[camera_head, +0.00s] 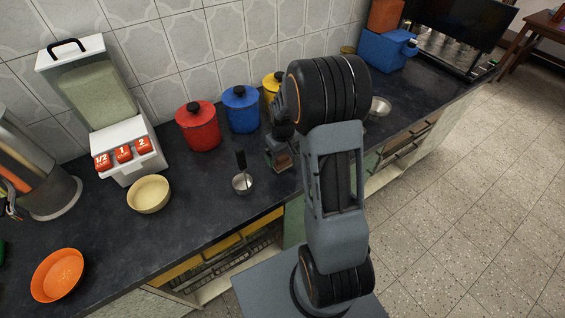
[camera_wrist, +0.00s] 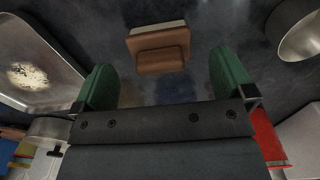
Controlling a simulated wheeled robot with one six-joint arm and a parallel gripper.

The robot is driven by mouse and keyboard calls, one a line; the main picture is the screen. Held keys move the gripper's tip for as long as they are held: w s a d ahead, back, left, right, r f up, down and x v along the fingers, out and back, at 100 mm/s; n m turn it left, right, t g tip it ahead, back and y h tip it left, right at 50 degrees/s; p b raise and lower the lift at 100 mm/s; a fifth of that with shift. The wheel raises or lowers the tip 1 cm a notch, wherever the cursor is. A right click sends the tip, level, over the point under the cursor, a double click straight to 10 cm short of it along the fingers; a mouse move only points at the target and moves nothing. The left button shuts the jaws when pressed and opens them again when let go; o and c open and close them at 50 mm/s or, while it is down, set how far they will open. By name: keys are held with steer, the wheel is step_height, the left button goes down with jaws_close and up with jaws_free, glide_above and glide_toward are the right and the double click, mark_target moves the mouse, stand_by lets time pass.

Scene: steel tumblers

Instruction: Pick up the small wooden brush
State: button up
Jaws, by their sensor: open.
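The small wooden brush (camera_wrist: 160,59) lies on the dark countertop in the wrist view. It has a brown wooden body and a pale strip along its far side. My gripper (camera_wrist: 160,80) is open, with a green finger on each side. The brush shows just ahead of the gap between the fingers, roughly centred, and neither finger touches it. In the head view my arm hides part of this spot, and I cannot make out the brush clearly there.
A steel ladle or cup with a black handle (camera_head: 241,172) stands left of my gripper. Red (camera_head: 198,128) and blue (camera_head: 240,112) canisters stand behind, near the tiled wall. A cream bowl (camera_head: 149,195), an orange bowl (camera_head: 58,276) and a grain dispenser (camera_head: 122,150) are further left.

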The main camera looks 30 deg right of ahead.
mark_target(283, 162)
steer(key=shift+f+p, duration=0.3)
steer(key=shift+f, duration=2.25)
steer(key=shift+c, duration=0.5)
steer(key=c, duration=0.8)
steer(key=shift+r, duration=5.1)
steer(key=shift+c, duration=0.2)
